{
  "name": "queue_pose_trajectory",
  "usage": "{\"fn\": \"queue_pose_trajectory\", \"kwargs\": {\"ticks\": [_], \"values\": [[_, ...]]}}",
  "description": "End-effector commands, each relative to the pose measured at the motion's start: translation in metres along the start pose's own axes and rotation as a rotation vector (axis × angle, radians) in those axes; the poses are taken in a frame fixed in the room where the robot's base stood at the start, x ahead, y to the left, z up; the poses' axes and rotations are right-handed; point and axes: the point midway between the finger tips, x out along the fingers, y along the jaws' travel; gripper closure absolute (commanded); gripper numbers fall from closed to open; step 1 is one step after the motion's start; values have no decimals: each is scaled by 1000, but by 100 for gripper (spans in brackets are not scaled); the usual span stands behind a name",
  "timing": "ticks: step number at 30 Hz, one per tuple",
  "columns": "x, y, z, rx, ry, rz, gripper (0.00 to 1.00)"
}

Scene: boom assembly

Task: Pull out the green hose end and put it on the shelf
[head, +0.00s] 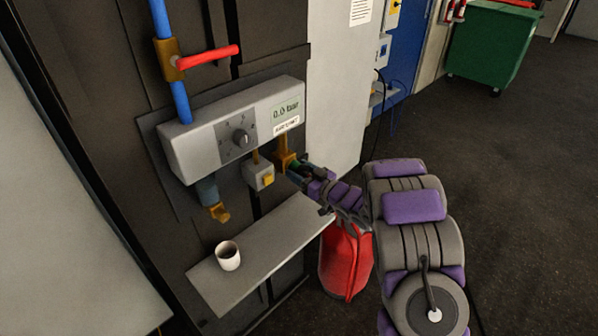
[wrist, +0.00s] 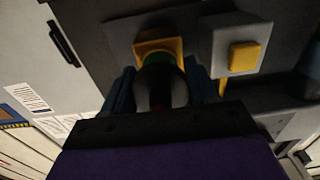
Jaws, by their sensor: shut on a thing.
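The green hose end (head: 296,168) shows as a small green part at the brass fitting (head: 284,158) under the right end of the grey gauge box (head: 235,125). In the wrist view its green ring (wrist: 160,60) sits against the yellow-brass fitting, with a dark body behind it. My gripper (head: 303,172) is shut on the hose end, one finger on each side; it also shows in the wrist view (wrist: 160,90). The hose end still meets the fitting. The grey shelf (head: 262,255) is below the gauge box, left of and below my gripper.
A white cup (head: 228,256) stands on the left part of the shelf; the right part is bare. A small box with a yellow button (head: 260,174) hangs left of my gripper. A red object (head: 345,262) is below my arm. A red-handled valve (head: 208,57) is above.

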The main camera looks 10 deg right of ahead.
Motion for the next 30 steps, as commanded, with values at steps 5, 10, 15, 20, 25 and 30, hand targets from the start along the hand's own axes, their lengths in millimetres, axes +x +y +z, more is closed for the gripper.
{"fn": "queue_pose_trajectory", "kwargs": {"ticks": [5,10,15,20,25,30], "values": [[0,0,0,0,0,0,91],[-5,0,0,0,0,1,91],[-11,0,0,0,-1,0,91],[-17,0,0,0,0,0,91],[-23,0,0,0,0,0,91],[-29,0,0,0,0,-1,91]]}}
